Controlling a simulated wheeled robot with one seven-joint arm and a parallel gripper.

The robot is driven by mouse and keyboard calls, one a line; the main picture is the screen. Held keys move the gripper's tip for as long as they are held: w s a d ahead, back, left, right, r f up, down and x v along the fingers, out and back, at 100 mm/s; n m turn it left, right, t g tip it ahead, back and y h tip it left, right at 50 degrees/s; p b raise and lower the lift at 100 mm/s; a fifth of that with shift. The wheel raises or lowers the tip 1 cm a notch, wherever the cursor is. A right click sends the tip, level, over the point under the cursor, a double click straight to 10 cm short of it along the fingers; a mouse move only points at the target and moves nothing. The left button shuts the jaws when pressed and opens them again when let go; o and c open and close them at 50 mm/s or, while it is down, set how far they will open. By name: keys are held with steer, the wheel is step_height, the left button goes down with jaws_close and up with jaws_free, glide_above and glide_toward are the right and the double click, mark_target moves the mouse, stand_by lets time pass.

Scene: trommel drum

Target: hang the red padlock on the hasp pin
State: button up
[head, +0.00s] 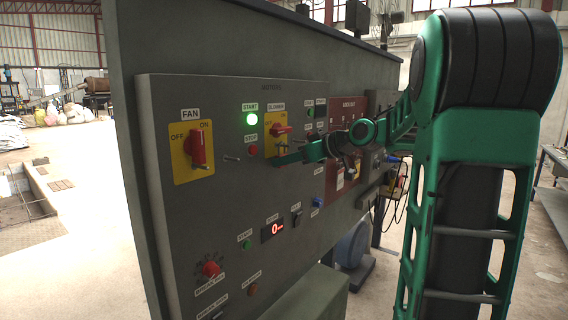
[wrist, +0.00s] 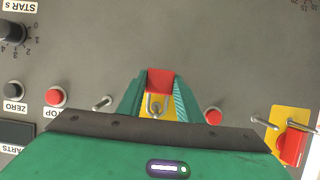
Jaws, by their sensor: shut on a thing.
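The red padlock (wrist: 160,80) shows between the green fingertips in the wrist view, its silvery shackle pointing down in that picture. I cannot make out the padlock in the head view. A thin metal pin (head: 231,158) sticks out beside the FAN switch (head: 199,150); it also shows in the wrist view (wrist: 264,123). Another pin (wrist: 102,103) stands on the other side of the gripper. I cannot tell whether the shackle is around any pin.
The grey panel (head: 200,245) carries knobs, buttons and a lit green START lamp (head: 252,119). A red STOP button (wrist: 213,116) is close beside the fingers. A red LOCK OUT board (head: 349,118) is farther right, partly behind my arm. Open floor lies left of the panel.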

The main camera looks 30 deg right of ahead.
steer(key=o, duration=1.2)
steer(key=v, duration=1.1)
steer(key=s+a+f+m+g+h, duration=0.1)
steer(key=s+a+f+m+g, duration=0.15)
steer(key=f, duration=0.45)
steer(key=s+a+f+m+g+h, duration=0.2)
steer(key=s+f+g, duration=0.15)
steer(key=f, duration=0.45)
steer(key=s+a+f+m+g, duration=0.1)
steer(key=s+f+m+g, duration=0.1)
steer(key=s+f, duration=0.2)
steer(key=s+a+f+m+g+h, duration=0.1)
steer(key=s+f, duration=0.3)
steer(key=s, duration=0.7)
steer(key=s+a+f+m+g, duration=0.1)
steer(key=s+f+m+g, duration=0.2)
steer(key=s, duration=0.4)
steer(key=shift+s+a+f+g, duration=0.2)
steer(key=shift+s+f+g, duration=0.2)
steer(key=shift+f, duration=0.15)
steer(key=shift+w, duration=0.1)
